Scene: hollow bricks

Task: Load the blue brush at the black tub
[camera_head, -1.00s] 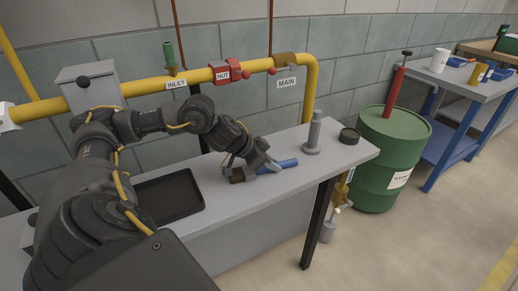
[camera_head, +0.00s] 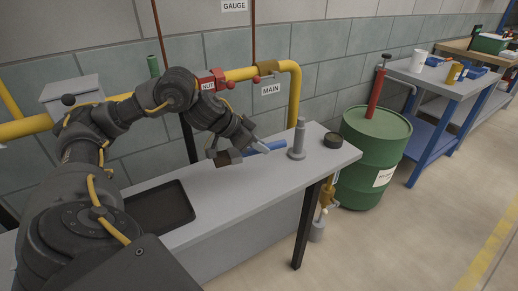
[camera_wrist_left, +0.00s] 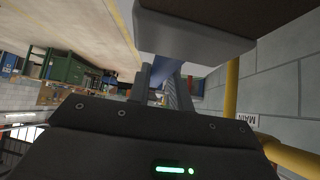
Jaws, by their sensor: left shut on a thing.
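The blue brush has a blue handle (camera_head: 270,146) and a dark head (camera_head: 229,157) in the head view. My left gripper (camera_head: 258,148) is shut on the handle and holds the brush roughly level above the grey bench. In the left wrist view the blue handle (camera_wrist_left: 166,70) lies between the fingers, and the big head (camera_wrist_left: 195,32) fills the top. The black tub (camera_head: 332,140) is a small round pot at the bench's right end, right of the brush and apart from it. My right gripper is not in view.
A grey post on a round foot (camera_head: 298,140) stands between the brush and the tub. A black tray (camera_head: 163,222) lies on the left of the bench (camera_head: 235,190). Yellow pipework (camera_head: 296,95) runs behind. A green drum (camera_head: 372,160) stands to the right.

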